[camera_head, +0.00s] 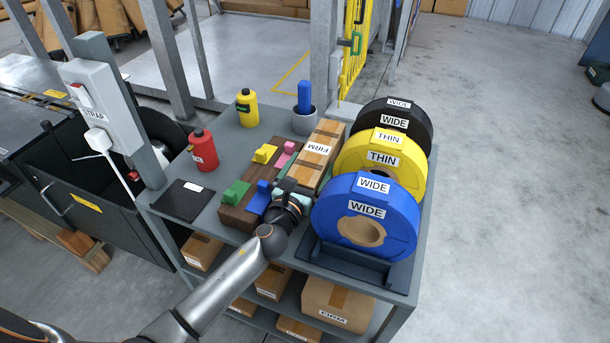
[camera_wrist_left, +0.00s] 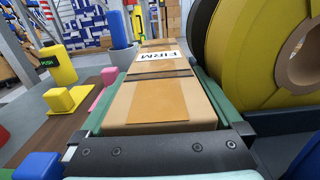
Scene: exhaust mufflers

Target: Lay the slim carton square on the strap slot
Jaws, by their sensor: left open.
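A long slim tan carton (camera_head: 312,158) with orange patches, dark crosswise bands and a FIRM label lies on the grey bench, left of the tape reels. My left gripper (camera_head: 291,192) is at its near end. In the left wrist view the gripper (camera_wrist_left: 158,75) is open, with one greenish finger along each side of the carton (camera_wrist_left: 150,103); I cannot tell whether they touch it. The strapping machine's top (camera_head: 40,78) is at the far left, beside a grey post marked STRAP (camera_head: 100,100). I cannot clearly make out the strap slot. My right gripper is not in view.
Blue (camera_head: 385,198), yellow (camera_head: 405,153) and black (camera_head: 420,116) reels stand close on the right. Coloured blocks on a brown board (camera_head: 238,218) lie to the left. Red (camera_head: 203,150) and yellow (camera_head: 247,108) bottles and a grey cup (camera_head: 304,122) stand farther back.

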